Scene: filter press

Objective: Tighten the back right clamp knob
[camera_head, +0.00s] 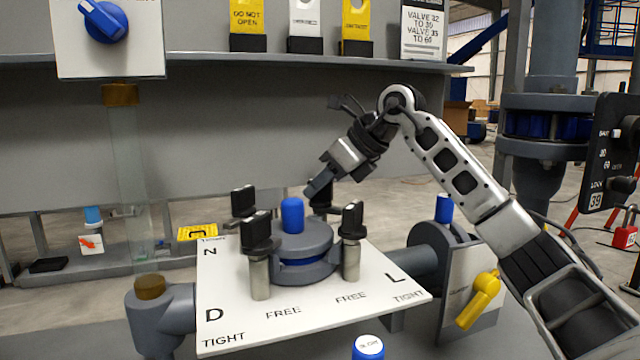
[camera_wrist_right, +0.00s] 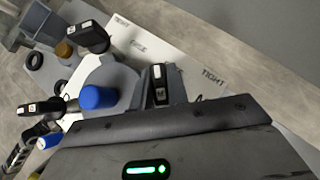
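The filter press plate (camera_head: 217,290) carries a round grey housing (camera_head: 303,240) with a blue cap (camera_head: 292,214). The back right clamp knob (camera_head: 322,196) is dark and stands behind the housing, partly covered by my right gripper (camera_head: 318,187). The gripper's fingers point down and left, at or just above this knob; contact and finger gap are unclear. The other black knobs are the back left (camera_head: 243,201), front left (camera_head: 257,232) and front right (camera_head: 352,220). In the right wrist view several knobs and the blue cap (camera_wrist_right: 97,97) show; the fingertips are hidden. My left gripper is not in view.
The plate bears FREE and TIGHT labels. A yellow-handled valve (camera_head: 480,298) is at the right, and a blue-knobbed panel (camera_head: 105,20) hangs at the upper left. A shelf (camera_head: 270,60) with tags runs along the back.

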